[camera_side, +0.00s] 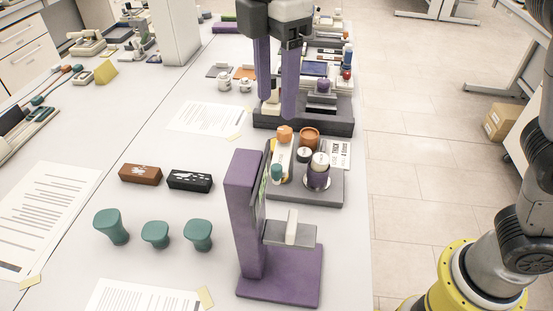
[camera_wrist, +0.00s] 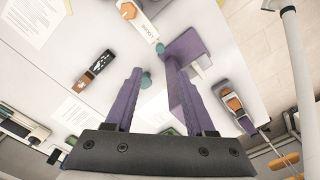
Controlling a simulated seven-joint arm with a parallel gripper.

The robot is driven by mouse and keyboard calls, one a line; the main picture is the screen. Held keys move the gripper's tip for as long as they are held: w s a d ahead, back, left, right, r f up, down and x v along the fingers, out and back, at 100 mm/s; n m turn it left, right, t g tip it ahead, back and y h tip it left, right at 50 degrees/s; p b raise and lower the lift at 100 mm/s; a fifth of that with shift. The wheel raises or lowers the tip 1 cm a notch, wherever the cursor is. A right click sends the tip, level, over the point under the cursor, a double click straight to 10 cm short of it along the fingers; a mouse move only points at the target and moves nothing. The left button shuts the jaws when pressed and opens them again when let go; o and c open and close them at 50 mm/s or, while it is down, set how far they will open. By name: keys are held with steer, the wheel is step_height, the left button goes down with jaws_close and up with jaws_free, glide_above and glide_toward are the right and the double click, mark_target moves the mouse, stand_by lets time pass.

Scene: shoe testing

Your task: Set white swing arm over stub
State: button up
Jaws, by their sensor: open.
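My gripper (camera_side: 280,111) hangs in the upper middle of the side view, its two long purple fingers apart and pointing down. In the wrist view my gripper (camera_wrist: 154,68) is open, with no held object visible. Closer to the side camera, a cream-white bar (camera_side: 283,156) with an orange knob and a teal end stands on a dark grey base. A purple stand (camera_side: 244,215) carries a grey plate with a short white upright piece (camera_side: 291,227). I cannot tell which white part is the swing arm, or identify the stub surely.
Several teal pieces (camera_side: 112,226) stand at the left front. A brown block (camera_side: 140,173) and a black block (camera_side: 190,181) lie behind them. A purple-and-white cylinder (camera_side: 318,172) is on the grey base. Paper sheets (camera_side: 207,117) lie flat; bare tabletop surrounds them.

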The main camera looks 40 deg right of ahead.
mark_target(277, 166)
step_height(277, 166, down, 14)
steer(key=shift+r, duration=0.2)
steer(key=shift+c, duration=0.2)
jaws_close()
stand_by(0.3)
steer(key=shift+r, duration=0.1)
stand_by(1.1)
